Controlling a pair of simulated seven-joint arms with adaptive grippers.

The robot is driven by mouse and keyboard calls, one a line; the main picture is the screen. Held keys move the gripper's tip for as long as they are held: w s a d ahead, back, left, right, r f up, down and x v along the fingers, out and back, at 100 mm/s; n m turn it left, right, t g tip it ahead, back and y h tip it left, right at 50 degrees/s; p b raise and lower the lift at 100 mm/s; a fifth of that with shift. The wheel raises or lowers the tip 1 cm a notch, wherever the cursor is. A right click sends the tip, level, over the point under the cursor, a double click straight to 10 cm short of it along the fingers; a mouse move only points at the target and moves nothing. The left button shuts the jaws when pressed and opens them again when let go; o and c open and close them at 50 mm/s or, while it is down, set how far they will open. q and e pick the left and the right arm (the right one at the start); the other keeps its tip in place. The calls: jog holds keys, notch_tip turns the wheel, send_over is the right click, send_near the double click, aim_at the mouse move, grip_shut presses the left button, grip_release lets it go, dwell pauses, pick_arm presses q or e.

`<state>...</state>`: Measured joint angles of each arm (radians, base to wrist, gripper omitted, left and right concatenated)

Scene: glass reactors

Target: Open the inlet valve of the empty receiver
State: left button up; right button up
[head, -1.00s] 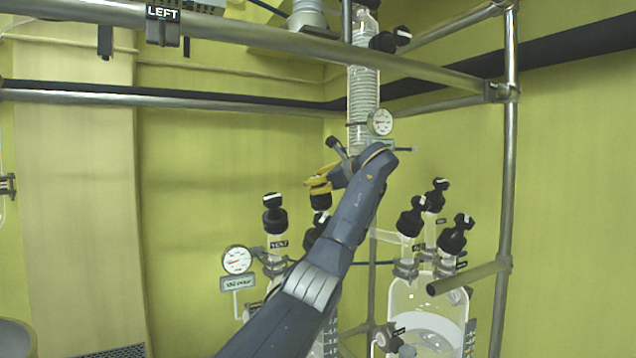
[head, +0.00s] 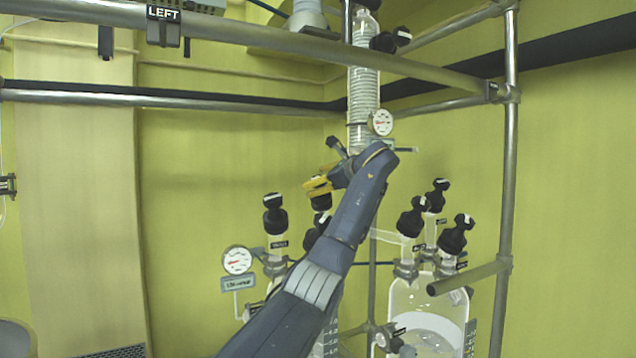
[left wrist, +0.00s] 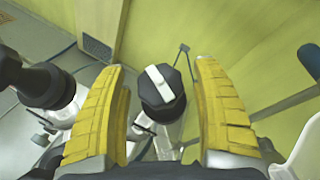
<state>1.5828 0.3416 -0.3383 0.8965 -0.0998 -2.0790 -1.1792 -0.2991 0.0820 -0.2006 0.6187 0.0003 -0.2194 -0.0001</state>
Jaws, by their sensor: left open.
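My left gripper (head: 318,185) has its yellow fingers open, just above a black valve knob (head: 321,200) over the left receiver. In the left wrist view that knob (left wrist: 163,92), with a white bar on top, sits between the open fingers (left wrist: 163,115) with gaps on both sides. My arm hides most of the left receiver, so its contents are hard to tell. Another black knob (head: 275,213) stands on a glass neck to its left, and one more (head: 314,231) is partly behind my arm. The right receiver (head: 425,310) holds pale liquid.
Several black knobs (head: 411,216) top the right receiver. A gauge (head: 237,260) stands at left, and another gauge (head: 381,122) is beside the coiled glass column (head: 362,90). Metal rails (head: 200,99) cross above and behind. A short horizontal bar (head: 468,278) lies at right.

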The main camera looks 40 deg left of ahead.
pick_arm(q)
jog(key=v, duration=1.2)
dwell(0.3)
